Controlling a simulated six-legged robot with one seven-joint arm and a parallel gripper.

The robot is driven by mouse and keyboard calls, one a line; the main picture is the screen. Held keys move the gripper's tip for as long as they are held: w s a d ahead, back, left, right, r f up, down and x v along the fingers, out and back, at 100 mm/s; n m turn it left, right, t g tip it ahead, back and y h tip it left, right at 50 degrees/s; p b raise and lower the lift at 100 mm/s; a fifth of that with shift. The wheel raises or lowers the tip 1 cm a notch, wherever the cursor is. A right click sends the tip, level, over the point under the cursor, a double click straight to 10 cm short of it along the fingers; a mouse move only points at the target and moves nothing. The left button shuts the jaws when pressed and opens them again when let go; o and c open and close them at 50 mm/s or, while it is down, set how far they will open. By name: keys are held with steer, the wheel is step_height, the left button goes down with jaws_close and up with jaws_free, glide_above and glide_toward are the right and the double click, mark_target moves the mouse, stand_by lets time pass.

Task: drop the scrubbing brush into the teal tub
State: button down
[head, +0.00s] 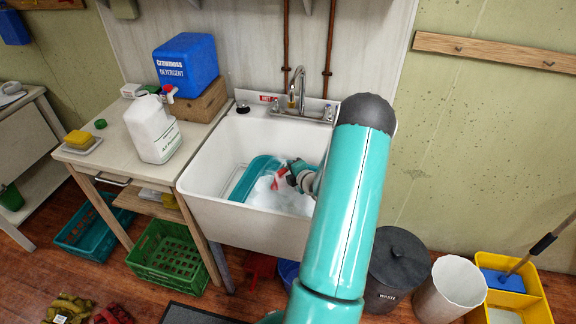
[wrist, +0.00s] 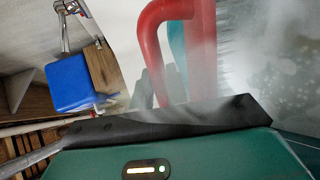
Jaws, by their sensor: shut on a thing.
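The teal tub (head: 240,188) sits inside the white utility sink, with white foam covering its right part. The scrubbing brush (head: 281,175) shows as a small red handle over the foam in the head view. My gripper (head: 293,175) is shut on it, with my arm reaching down into the sink from the right. In the wrist view the brush's red looped handle (wrist: 153,45) is close up, with pale bristles beside it and foam at the right. The fingers' grip is partly blurred, and I cannot tell whether the brush touches the foam.
The white sink (head: 235,222) has a faucet (head: 297,88) at its back. A side table (head: 112,140) at left holds a white jug (head: 152,130), a blue detergent container (head: 187,62) and a yellow sponge (head: 78,138). A dark bin (head: 398,262) stands right of the sink.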

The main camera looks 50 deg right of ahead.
steer(key=shift+w, duration=0.1)
steer(key=c, duration=1.3)
jaws_free()
steer(key=v, duration=1.4)
